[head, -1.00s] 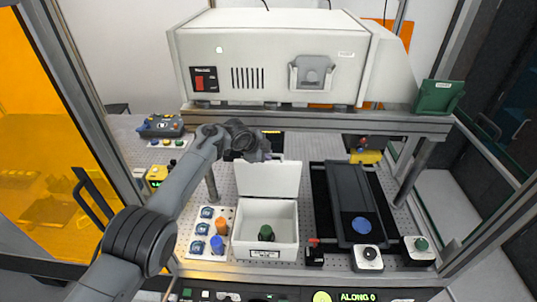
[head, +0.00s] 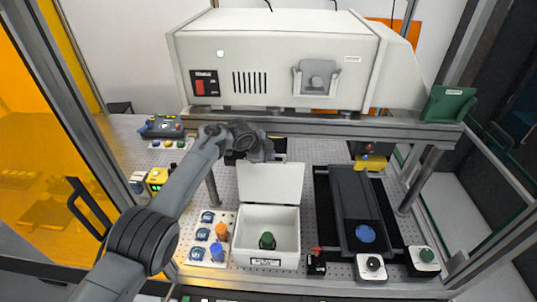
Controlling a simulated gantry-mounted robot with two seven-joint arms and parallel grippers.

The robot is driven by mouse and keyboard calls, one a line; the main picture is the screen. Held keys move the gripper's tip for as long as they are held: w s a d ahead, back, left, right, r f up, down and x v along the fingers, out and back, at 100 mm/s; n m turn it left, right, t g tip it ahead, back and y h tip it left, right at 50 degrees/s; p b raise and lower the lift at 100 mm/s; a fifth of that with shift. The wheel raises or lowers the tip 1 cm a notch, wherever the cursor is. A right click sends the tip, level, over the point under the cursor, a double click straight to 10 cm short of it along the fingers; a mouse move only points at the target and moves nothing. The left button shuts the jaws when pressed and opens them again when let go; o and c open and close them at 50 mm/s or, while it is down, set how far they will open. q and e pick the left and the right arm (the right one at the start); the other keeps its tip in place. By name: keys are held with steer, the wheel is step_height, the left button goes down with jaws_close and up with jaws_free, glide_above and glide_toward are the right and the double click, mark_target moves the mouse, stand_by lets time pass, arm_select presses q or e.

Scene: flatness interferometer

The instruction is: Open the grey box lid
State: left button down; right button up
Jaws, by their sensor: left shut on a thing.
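The grey box (head: 268,244) stands at the front middle of the perforated table, with a dark label on its front. Its lid (head: 272,183) is raised and stands about upright at the back of the box. A green-topped object (head: 267,240) sits inside the box. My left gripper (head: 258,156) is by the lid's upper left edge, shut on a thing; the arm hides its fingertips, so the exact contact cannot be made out. My right gripper is not in view.
Left of the box, a white plate (head: 200,251) holds blue-topped, orange and blue parts. Right of it is a dark slide (head: 352,205) with a blue disc (head: 365,234). The large white instrument (head: 275,60) sits on a frame above.

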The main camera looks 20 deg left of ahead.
arm_select(q)
steer(key=shift+r, duration=0.2)
steer(key=c, duration=1.2)
jaws_free()
steer(key=shift+w, duration=0.1)
steer(key=shift+c, duration=0.2)
steer(key=shift+o, duration=0.3)
steer(key=shift+f, duration=0.1)
steer(key=shift+v, duration=0.9)
steer(key=b+v, duration=0.1)
steer(key=v, duration=0.8)
